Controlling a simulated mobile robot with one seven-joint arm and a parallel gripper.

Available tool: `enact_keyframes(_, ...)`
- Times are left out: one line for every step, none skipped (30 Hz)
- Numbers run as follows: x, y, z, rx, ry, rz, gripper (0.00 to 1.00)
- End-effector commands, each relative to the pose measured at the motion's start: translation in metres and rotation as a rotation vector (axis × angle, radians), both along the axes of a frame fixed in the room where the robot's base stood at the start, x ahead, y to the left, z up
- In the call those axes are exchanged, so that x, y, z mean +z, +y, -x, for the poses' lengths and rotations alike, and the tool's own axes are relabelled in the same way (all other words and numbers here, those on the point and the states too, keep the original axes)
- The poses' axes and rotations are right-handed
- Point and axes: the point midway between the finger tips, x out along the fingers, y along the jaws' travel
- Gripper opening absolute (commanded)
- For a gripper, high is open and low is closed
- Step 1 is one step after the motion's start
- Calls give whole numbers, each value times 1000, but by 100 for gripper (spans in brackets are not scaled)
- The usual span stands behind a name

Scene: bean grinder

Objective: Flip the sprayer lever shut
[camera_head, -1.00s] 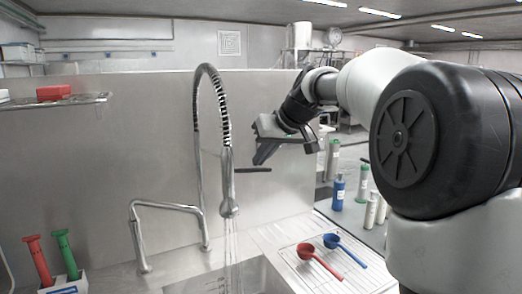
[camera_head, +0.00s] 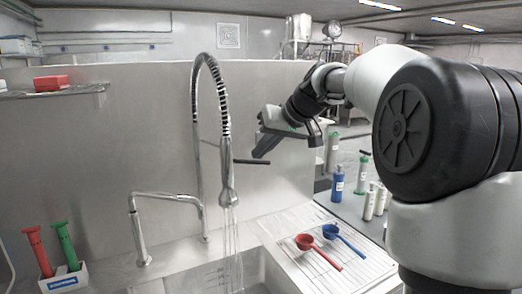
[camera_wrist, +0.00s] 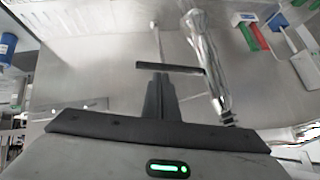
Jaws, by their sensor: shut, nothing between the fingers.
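The sprayer (camera_head: 228,185) hangs from a coiled spring hose over the sink, and thin streams of water fall from it. Its dark lever (camera_head: 255,162) sticks out sideways to the right. My gripper (camera_head: 259,155) is shut and empty, with its tips close above the lever. In the wrist view the gripper (camera_wrist: 160,80) points at the dark lever bar (camera_wrist: 170,67), which lies across just past the tips. The chrome sprayer body (camera_wrist: 208,70) is to the right of them there. I cannot tell whether the tips touch the lever.
A second faucet pipe (camera_head: 140,225) stands left of the sprayer. A red scoop (camera_head: 318,250) and a blue scoop (camera_head: 343,238) lie on the drainboard. Bottles, one blue (camera_head: 338,183), stand at right. A holder with red and green handles (camera_head: 66,279) is at lower left.

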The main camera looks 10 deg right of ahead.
Motion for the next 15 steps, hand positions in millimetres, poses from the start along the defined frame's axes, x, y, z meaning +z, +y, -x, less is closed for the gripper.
enact_keyframes(-5, -1, 0, 0, 9, -20, 0)
enact_keyframes(-6, -1, 0, -1, 13, -35, 0)
enact_keyframes(-8, -2, -1, -1, 17, -55, 0)
enact_keyframes(-9, -2, -1, -1, 22, -72, 0)
enact_keyframes(-11, -3, -1, -1, 27, -91, 0)
enact_keyframes(-14, -4, -1, -2, 34, -119, 0)
enact_keyframes(-16, -4, -1, -1, 40, -141, 0)
enact_keyframes(-18, -4, -1, -1, 47, -164, 0)
enact_keyframes(-21, -4, -1, -1, 55, -196, 0)
enact_keyframes(-23, -4, -1, -1, 62, -219, 0)
enact_keyframes(-25, -5, -1, -1, 67, -241, 0)
enact_keyframes(-27, -5, -1, -1, 75, -271, 0)
enact_keyframes(-29, -5, -1, -2, 81, -293, 0)
enact_keyframes(-30, -4, -1, -1, 85, -314, 0)
enact_keyframes(-32, -4, -1, -1, 94, -341, 0)
